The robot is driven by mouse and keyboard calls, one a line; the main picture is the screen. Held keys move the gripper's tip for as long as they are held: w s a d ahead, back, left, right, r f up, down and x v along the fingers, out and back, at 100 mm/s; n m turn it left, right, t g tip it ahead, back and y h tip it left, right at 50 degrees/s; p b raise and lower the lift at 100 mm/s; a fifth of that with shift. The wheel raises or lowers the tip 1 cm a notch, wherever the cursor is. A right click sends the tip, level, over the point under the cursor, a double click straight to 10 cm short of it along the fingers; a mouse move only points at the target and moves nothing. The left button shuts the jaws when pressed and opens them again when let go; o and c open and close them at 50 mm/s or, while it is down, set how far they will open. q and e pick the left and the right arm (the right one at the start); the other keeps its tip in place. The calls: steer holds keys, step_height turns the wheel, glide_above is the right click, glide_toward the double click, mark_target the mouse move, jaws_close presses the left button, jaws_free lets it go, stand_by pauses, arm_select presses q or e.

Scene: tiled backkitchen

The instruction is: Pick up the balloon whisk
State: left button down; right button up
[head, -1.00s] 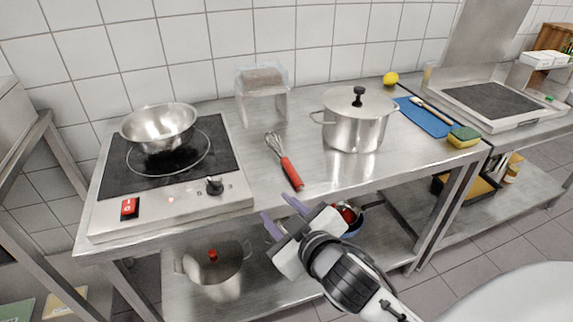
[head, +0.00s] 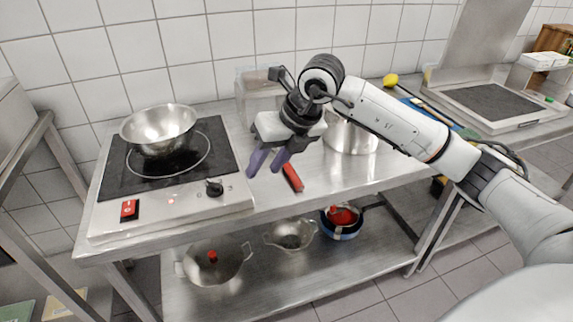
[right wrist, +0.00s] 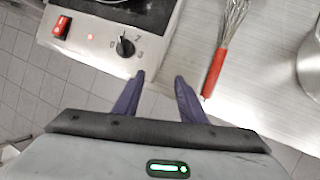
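The balloon whisk has a red handle (head: 292,176) and lies on the steel counter; in the head view my right gripper and wrist hide its wire end. The right wrist view shows more of it, with the wire loops (right wrist: 233,20) at the top and the red handle (right wrist: 214,74) pointing down. My right gripper (head: 264,172) is open and empty, its purple fingers hanging above the counter just left of the handle. In the right wrist view its fingertips (right wrist: 159,76) are apart, with the whisk right of them. My left gripper is not in view.
An induction hob (head: 180,194) with a steel bowl (head: 158,124) stands left of the whisk. A steel pot (head: 350,139) stands to the right, partly behind my arm. A clear container (head: 247,98) is at the back. Pots sit on the lower shelf (head: 270,288).

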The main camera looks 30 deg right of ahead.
mark_target(293, 172)
steer(key=d+h, duration=0.1)
steer(key=d, duration=0.2)
steer(key=w+d+f+m+h, duration=0.1)
steer(key=d, duration=0.2)
steer(key=d+f+h, duration=0.1)
steer(key=d, duration=0.2)
steer(key=shift+w+f+m+g+h, duration=0.15)
steer(key=shift+w+m+g+h, duration=0.05)
steer(key=shift+m+g+h, duration=0.1)
steer(key=shift+p+x, duration=0.45)
steer(key=shift+x, duration=2.5)
steer(key=shift+a, duration=0.1)
jaws_close()
